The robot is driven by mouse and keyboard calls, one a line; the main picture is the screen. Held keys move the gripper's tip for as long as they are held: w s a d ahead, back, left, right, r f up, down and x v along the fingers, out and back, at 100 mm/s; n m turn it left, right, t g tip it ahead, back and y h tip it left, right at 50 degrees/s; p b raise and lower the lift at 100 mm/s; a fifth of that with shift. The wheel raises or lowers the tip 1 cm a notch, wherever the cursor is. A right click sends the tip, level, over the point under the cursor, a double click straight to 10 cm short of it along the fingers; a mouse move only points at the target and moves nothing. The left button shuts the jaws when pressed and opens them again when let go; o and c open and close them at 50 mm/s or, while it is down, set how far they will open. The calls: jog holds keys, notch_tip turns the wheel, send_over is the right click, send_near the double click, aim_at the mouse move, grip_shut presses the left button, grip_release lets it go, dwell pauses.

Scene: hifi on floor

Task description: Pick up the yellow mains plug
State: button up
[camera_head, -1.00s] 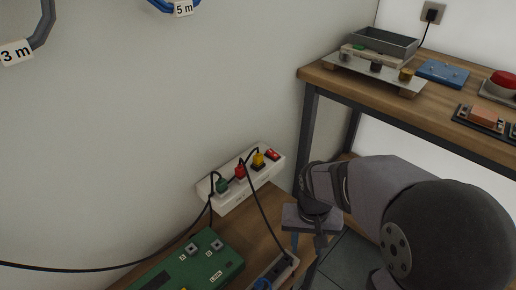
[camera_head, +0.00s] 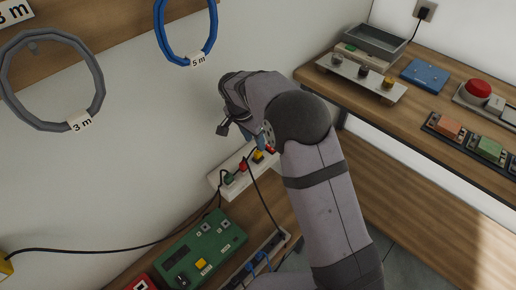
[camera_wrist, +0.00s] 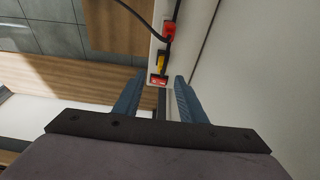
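The yellow mains plug (camera_head: 257,156) sits in the white power strip (camera_head: 216,179) against the wall, beside a red plug (camera_head: 243,166) and a green plug (camera_head: 229,178). In the wrist view the yellow plug (camera_wrist: 161,63) lies between a red plug (camera_wrist: 169,31) and the red switch (camera_wrist: 158,79) at the strip's end. My gripper (camera_wrist: 155,84) is open and empty, its blue fingers spread to either side of the strip's end in that view. The yellow plug is ahead of the fingertips, not between them. In the head view my arm hides most of the gripper.
A black cable (camera_head: 262,200) runs down from the strip. A green board (camera_head: 200,250) and a second socket strip (camera_head: 268,250) lie on the lower bench. A wooden bench (camera_head: 470,160) with devices stands at the right. Blue (camera_head: 160,25) and grey (camera_head: 98,65) cable coils hang on the wall.

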aim_at(258, 152)
jog(key=shift+a+p+x, duration=0.2)
jog(key=shift+p+x, duration=0.45)
jog(key=shift+x, duration=3.05)
jog(key=shift+w, duration=0.1)
grip_shut()
